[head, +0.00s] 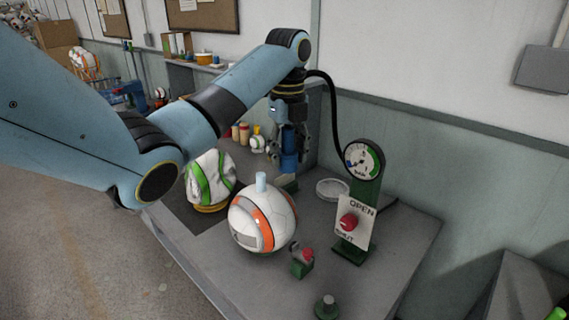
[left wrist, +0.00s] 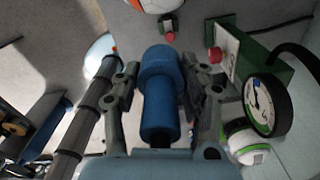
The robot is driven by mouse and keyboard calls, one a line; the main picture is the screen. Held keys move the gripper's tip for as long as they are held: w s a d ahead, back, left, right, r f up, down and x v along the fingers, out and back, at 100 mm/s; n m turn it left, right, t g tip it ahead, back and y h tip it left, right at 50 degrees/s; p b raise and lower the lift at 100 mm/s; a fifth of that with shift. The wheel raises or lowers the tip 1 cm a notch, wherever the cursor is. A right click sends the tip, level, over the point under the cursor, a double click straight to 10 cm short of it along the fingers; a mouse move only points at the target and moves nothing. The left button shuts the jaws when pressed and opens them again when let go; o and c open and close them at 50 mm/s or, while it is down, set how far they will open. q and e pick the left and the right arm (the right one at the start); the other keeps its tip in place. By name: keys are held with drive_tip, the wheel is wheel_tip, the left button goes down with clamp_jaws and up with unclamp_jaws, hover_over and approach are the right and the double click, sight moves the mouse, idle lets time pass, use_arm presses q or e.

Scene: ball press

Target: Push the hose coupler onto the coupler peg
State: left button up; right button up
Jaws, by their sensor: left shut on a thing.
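My left gripper (head: 290,140) is shut on the blue hose coupler (head: 289,160) above the back of the bench. In the left wrist view the coupler (left wrist: 160,85) sits between both fingers, roughly in line with them. A black hose (head: 334,95) arches from near the gripper to the gauge post. A short grey-topped post (head: 326,303) on a dark green base stands at the bench front and may be the coupler peg. It is well apart from the coupler. A green block (head: 287,183) lies below the coupler, partly hidden. My right gripper is not in view.
A white-orange ball (head: 262,222) with a pale blue stub on top stands mid-bench. A white-green ball (head: 210,178) is left of it. A gauge (head: 363,159) stands above an OPEN/SHUT panel (head: 355,222) with a red knob. A small red-knobbed fitting (head: 302,261) is in front.

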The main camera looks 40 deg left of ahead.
use_arm(q)
drive_tip(key=shift+w+a, duration=0.2)
drive_tip(key=shift+w, duration=0.45)
drive_tip(key=shift+w+f+n, duration=0.3)
drive_tip(key=shift+w+f, duration=0.2)
drive_tip(key=shift+f, duration=0.35)
drive_tip(key=s+d+f, duration=0.2)
drive_tip(key=d+f, duration=0.6)
drive_tip(key=f, duration=0.2)
drive_tip(key=s+d+f, duration=0.3)
drive_tip(key=d+f, duration=0.6)
drive_tip(key=shift+s+f, duration=0.3)
drive_tip(key=shift+f, duration=0.1)
drive_tip(key=shift+d, duration=0.1)
drive_tip(key=shift+f+b, duration=2.1)
drive_tip(key=shift+f, duration=0.8)
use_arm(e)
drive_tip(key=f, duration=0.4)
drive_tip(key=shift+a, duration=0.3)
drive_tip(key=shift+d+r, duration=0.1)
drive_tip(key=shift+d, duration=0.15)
